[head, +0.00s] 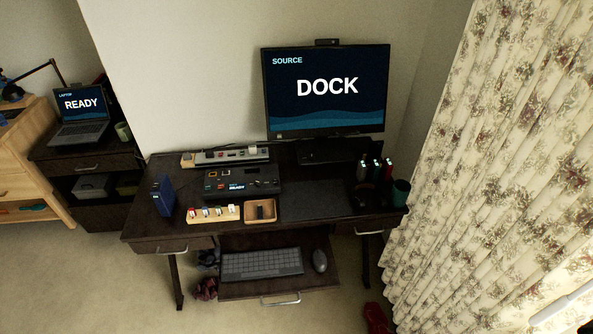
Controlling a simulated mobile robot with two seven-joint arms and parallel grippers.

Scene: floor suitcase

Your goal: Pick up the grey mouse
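The grey mouse (320,260) lies on the pulled-out keyboard tray (308,280) under the desk, near the tray's right end. It is just right of the dark keyboard (262,264) with a small gap between them. Nothing covers the mouse. Neither gripper shows in the head view. A pale bar at the lower right edge may be part of my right arm, but its gripper is not visible.
Above the tray is the dark desk (362,220) with a monitor (326,90), a dock box (242,182), a small wooden tray (260,219) and a dark mug (400,192). A floral curtain (500,150) hangs close on the right. Carpet in front is mostly clear.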

